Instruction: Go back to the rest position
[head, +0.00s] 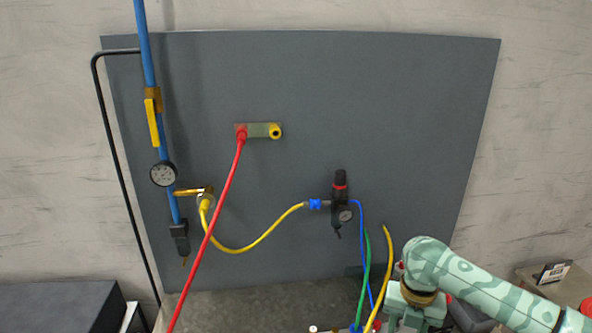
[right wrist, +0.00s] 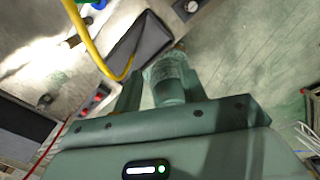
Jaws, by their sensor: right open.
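My right arm comes in from the lower right in the head view. Its gripper (head: 412,305) is low, in front of the panel's lower right edge, and points down. In the right wrist view the right gripper (right wrist: 160,88) has its fingers apart. A rounded greenish part shows between or beyond the fingers; I cannot tell that it is held. My left gripper and left arm are not in the head view.
A grey panel (head: 400,110) carries a blue pipe (head: 147,55), a gauge (head: 163,174), a two-port plate (head: 258,130) and a regulator (head: 340,200). A red hose (head: 215,215) and yellow hose (head: 262,241) hang before it. Green and blue hoses run near my right gripper. A dark box (head: 55,305) stands lower left.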

